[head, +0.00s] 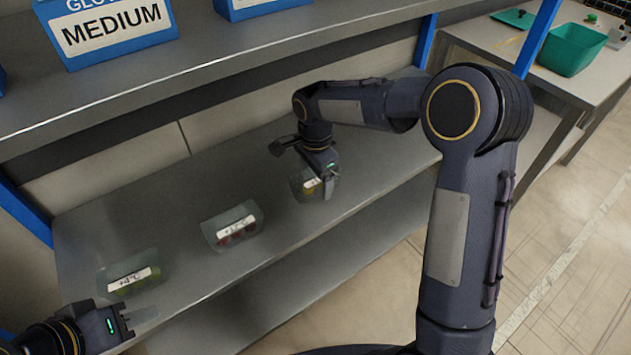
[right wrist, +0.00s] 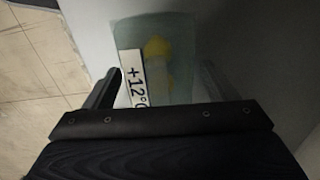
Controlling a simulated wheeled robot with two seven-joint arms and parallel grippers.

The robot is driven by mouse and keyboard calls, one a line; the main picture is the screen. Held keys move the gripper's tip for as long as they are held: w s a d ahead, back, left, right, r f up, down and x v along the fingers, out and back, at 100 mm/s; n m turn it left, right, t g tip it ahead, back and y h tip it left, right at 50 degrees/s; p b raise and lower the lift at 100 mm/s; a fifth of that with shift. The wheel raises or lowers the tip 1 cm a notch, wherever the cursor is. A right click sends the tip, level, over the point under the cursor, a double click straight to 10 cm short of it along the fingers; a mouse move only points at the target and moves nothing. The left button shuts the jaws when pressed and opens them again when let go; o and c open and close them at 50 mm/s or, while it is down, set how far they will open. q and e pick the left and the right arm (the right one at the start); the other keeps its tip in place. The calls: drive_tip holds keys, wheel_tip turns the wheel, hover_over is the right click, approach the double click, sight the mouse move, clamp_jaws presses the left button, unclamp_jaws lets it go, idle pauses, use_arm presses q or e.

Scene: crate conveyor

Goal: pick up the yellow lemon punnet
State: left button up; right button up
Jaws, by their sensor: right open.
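The yellow lemon punnet (head: 301,191) is a clear tub on the lower shelf, the rightmost of three in the head view. In the right wrist view the punnet (right wrist: 185,30) shows yellow fruit (right wrist: 157,50) and a white "+12°C" label (right wrist: 132,77). My right gripper (head: 307,172) is open just above the punnet. In the right wrist view its fingers (right wrist: 160,88) stand apart, on either side of the punnet's near part; I cannot tell whether they touch it. My left gripper (head: 135,318) is at the lower left of the head view; its jaw state is unclear.
A clear punnet with red contents (head: 232,229) stands mid-shelf. One with green contents and a "+4°C" label (head: 130,275) stands at left, near my left gripper. An upper shelf (head: 250,50) with blue "MEDIUM" glove boxes (head: 110,30) overhangs the lower shelf (head: 180,205).

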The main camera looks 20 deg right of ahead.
drive_tip(key=c, duration=1.1)
drive_tip(key=shift+r, duration=0.15)
